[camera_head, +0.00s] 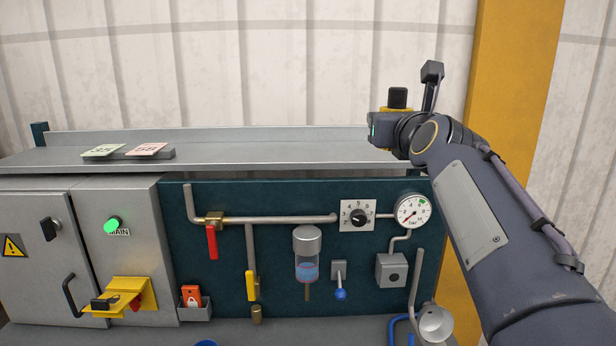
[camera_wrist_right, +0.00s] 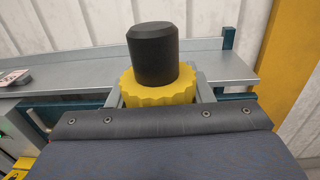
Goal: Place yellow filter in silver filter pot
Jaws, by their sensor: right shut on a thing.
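The yellow filter (camera_wrist_right: 158,90) has a toothed yellow collar and a black cylinder standing upright on it. My right gripper (camera_wrist_right: 159,98) is shut on the yellow collar, with one finger on each side. In the head view the filter (camera_head: 398,98) is held in front of the wall, around the right end of the grey shelf, and my gripper partly hides its yellow part. An open silver pot (camera_head: 436,323) sits at the lower right of the bench, well below the gripper. My left gripper is out of view.
A teal panel (camera_head: 285,290) carries pipes, a red lever (camera_head: 211,242), a yellow lever (camera_head: 252,286), a clear bowl with blue liquid (camera_head: 307,268), a dial and a gauge (camera_head: 412,211). A grey pipe (camera_head: 415,285) rises beside the pot. Two cards lie on the shelf (camera_head: 250,153).

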